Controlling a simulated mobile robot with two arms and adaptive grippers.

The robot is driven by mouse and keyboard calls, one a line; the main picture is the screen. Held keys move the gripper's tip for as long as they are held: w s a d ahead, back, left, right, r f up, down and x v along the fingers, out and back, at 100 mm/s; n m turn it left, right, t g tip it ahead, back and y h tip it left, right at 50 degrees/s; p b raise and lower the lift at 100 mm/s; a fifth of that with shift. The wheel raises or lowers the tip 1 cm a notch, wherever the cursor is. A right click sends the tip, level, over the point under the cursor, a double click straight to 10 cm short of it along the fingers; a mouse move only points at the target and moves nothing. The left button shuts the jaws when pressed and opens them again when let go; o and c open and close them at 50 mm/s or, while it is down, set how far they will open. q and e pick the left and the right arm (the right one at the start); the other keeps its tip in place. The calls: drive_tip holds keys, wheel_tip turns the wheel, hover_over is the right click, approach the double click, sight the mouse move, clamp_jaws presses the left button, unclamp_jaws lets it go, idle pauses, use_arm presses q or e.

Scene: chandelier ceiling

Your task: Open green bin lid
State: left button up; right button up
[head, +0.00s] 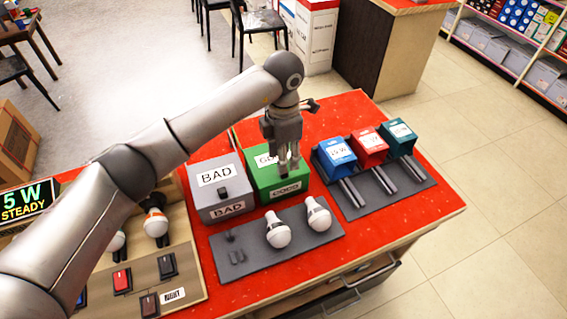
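The green bin (262,184) stands on the red table top, right beside the grey bin. Its lid lies flat on it, with a label partly covered by my gripper. A "GOOD" label shows on its front face. My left gripper (288,170) points down over the lid, its fingertips at or just above the lid's middle. The fingers look close together, but I cannot tell whether they grip anything. No knob on the green lid shows; the gripper covers that spot. My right gripper is not in view.
A grey "BAD" bin (214,204) with a black knob stands to the left. A grey tray (256,257) with two white bulbs lies in front. Blue (337,157), red (369,147) and teal (399,138) boxes stand at right. A switch board (190,262) is at left.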

sight(275, 158)
use_arm(q)
drive_tip(key=f, duration=0.3)
drive_tip(key=shift+w+f+p, duration=0.2)
drive_tip(key=shift+p, duration=0.15)
drive_tip(key=shift+f, duration=1.1)
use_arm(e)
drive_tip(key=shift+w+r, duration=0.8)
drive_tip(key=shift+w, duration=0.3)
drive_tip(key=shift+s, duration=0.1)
use_arm(q)
drive_tip(key=shift+w, duration=0.1)
drive_tip(key=shift+c, duration=0.9)
clamp_jaws()
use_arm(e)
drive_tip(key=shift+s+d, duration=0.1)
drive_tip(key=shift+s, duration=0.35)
